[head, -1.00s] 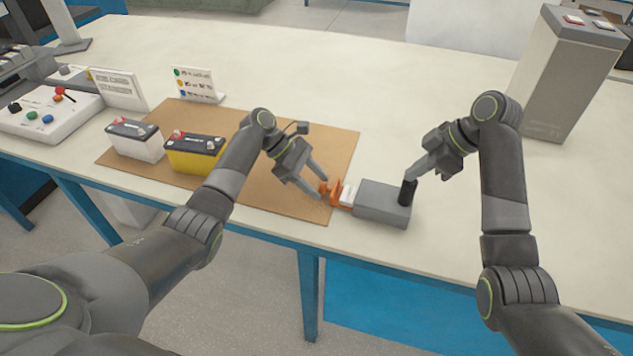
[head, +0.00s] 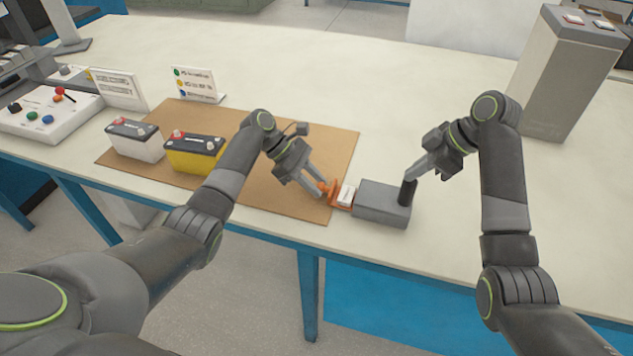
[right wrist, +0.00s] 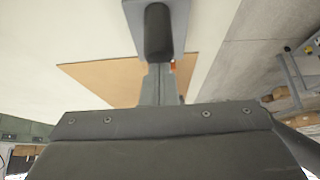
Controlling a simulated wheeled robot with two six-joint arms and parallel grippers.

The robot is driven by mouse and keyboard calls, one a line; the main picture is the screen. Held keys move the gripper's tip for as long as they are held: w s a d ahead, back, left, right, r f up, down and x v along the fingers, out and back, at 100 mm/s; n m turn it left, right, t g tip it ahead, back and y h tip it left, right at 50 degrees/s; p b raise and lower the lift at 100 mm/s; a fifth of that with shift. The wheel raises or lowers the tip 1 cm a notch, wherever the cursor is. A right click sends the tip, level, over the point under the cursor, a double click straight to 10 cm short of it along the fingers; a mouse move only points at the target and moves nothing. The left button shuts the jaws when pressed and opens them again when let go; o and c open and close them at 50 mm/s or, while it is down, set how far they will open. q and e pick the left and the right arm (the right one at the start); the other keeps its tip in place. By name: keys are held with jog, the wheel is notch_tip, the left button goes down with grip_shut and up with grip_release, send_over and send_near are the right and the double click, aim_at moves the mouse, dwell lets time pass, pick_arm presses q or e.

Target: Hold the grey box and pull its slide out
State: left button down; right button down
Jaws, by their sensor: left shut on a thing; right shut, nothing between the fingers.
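The grey box (head: 380,204) lies on the table near its front edge, with a black upright post (head: 407,192) at its right end. Its orange slide (head: 341,207) sticks out of the left end and carries a white block (head: 346,194). My left gripper (head: 325,191) is shut on the slide's orange handle (head: 333,188). My right gripper (head: 411,175) is shut and empty, its fingertips at the post's top; touching or just apart, I cannot tell. The right wrist view shows the post (right wrist: 158,32) and box top (right wrist: 178,15) just beyond the closed fingers (right wrist: 160,85).
A brown mat (head: 270,195) lies left of the box and bears a white battery (head: 134,141) and a yellow battery (head: 195,155). A control panel (head: 45,115) and small signs stand further left. A tall grey case (head: 565,75) stands back right. The table behind the box is clear.

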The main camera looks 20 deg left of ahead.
aim_at(300, 189)
pick_arm(q)
jog(key=a, duration=0.4)
pick_arm(e)
jog(key=shift+d+f, duration=0.1)
jog(key=shift+f, duration=0.3)
pick_arm(q)
jog(key=c, duration=1.1)
grip_release()
jog(key=v, duration=1.2)
pick_arm(e)
jog(key=shift+s, duration=0.1)
pick_arm(q)
jog(key=shift+s+r, duration=0.1)
pick_arm(e)
jog(key=shift+r, duration=0.1)
